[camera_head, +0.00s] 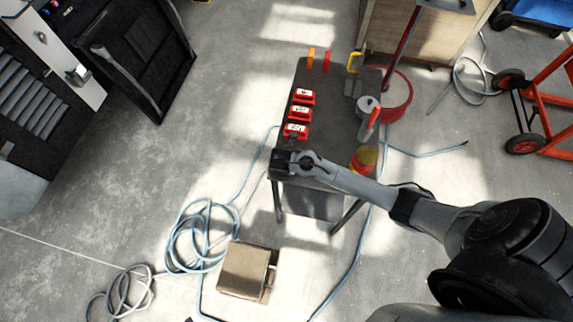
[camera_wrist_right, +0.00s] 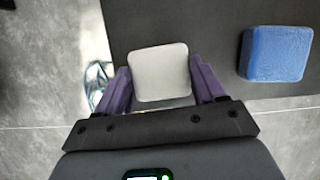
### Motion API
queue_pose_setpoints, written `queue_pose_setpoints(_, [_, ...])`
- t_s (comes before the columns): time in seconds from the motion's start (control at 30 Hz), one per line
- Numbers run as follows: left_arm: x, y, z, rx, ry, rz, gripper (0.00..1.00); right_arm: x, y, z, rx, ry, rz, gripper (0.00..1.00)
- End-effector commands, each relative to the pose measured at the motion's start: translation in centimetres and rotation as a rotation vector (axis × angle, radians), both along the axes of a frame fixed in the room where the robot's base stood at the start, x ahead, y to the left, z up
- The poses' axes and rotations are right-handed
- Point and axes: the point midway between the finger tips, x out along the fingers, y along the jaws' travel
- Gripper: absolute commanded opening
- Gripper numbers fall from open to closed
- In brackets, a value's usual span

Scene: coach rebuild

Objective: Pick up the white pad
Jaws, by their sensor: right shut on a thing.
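The white pad (camera_wrist_right: 160,72) is a pale block with rounded corners. In the right wrist view it sits between the two purple fingers of my right gripper (camera_wrist_right: 160,86), which is shut on it. In the head view my right gripper (camera_head: 281,163) is at the near left corner of the dark table (camera_head: 335,118), and I cannot make out the pad there. Whether the pad touches the tabletop or hangs above it, I cannot tell. My left gripper is not in view.
A blue pad (camera_wrist_right: 276,53) lies on the tabletop right of the white pad. Red boxes (camera_head: 300,113) line the table's left side, and a red-yellow container (camera_head: 363,158) stands at its right. A cardboard box (camera_head: 245,270) and hose coils (camera_head: 198,238) lie on the floor.

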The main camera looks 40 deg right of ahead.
Motion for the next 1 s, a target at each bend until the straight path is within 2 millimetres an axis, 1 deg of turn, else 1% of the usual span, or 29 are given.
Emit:
queue_pose_setpoints(0.17, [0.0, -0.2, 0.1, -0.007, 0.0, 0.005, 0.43, 0.0, 0.0, 0.2, 0.0, 0.0, 0.0, 0.4])
queue_pose_setpoints(0.27, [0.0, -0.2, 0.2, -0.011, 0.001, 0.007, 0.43, 0.0, 0.1, 0.6, 0.002, 0.0, -0.001, 0.4])
queue_pose_setpoints(0.37, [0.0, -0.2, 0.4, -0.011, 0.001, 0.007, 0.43, 0.0, 0.1, 1.4, 0.002, -0.001, 0.0, 0.4])
queue_pose_setpoints(0.47, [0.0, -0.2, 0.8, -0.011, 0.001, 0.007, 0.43, 0.0, 0.1, 2.7, 0.003, -0.002, -0.001, 0.4])
queue_pose_setpoints(0.57, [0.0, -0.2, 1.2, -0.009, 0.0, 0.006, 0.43, 0.1, 0.2, 4.5, 0.004, -0.003, -0.001, 0.4])
queue_pose_setpoints(0.67, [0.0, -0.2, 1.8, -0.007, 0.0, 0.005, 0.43, 0.0, 0.1, 6.7, 0.003, -0.004, -0.001, 0.4])
queue_pose_setpoints(0.8, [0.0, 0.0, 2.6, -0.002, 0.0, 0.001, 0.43, 0.0, 0.1, 10.1, 0.004, -0.004, -0.001, 0.4])
queue_pose_setpoints(1.0, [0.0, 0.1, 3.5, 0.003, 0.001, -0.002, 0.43, 0.1, 0.2, 14.3, 0.004, -0.002, 0.0, 0.4])
